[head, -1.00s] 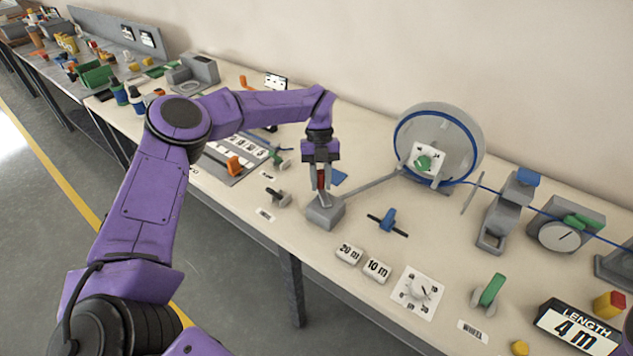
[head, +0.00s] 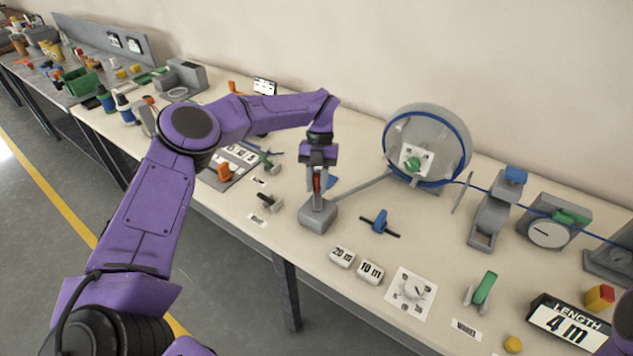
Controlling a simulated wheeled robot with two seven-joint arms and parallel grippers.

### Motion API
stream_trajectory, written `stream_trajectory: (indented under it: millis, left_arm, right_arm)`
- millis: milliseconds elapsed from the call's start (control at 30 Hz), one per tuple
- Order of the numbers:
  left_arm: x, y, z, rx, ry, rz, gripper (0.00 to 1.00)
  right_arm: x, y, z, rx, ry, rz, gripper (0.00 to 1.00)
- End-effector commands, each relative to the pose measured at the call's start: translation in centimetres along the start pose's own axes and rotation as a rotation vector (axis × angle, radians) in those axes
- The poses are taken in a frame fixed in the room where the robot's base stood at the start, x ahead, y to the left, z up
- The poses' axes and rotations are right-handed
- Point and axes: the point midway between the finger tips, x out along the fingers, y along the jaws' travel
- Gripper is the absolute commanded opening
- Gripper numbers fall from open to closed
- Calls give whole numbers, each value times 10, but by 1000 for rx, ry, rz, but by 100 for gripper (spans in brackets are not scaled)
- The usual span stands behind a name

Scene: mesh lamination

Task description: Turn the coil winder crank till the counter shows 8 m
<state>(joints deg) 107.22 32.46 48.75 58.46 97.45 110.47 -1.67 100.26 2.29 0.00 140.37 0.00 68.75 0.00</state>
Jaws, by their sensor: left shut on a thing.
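My left gripper (head: 317,183) points down and is shut on a red crank handle (head: 317,182), mostly hidden between its fingers. The handle stands just above a grey block (head: 319,217) on the bench. A thin grey bar (head: 365,188) runs from near the block to the coil reel (head: 425,140). The reel is a large grey disc with blue cable around its rim and a green knob (head: 413,163) on a white plate. My right gripper is not in view.
A blue-handled part (head: 380,222) lies right of the block. White 20 m (head: 342,257) and 10 m (head: 370,272) tags and a dial plate (head: 411,293) are nearer the front edge. Blue cable runs right past a grey stand (head: 493,212) and a round gauge (head: 550,228).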

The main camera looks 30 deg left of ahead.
Motion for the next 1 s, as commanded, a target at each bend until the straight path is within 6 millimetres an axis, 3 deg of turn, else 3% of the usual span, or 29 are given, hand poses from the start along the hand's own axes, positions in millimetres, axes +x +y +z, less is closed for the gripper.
stream_trajectory:
  millis: [67, 100, 133, 500, 833, 1000]
  left_arm:
    - [4, -1, -1, 1, 9, 2, 0]
    - [4, -1, -1, 1, 9, 2, 39]
    - [3, -1, -1, 1, 9, 2, 48]
    - [-5, 0, 1, 0, 0, 1, 48]
    - [-81, -2, 0, -2, -1, 1, 48]
    - [-100, -1, -1, 0, 3, 3, 48]
  right_arm:
    - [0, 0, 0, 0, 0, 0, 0]
    - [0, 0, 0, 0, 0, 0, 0]
    - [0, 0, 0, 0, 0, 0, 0]
    - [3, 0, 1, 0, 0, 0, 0]
    - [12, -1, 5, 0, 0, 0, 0]
    - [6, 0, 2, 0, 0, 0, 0]
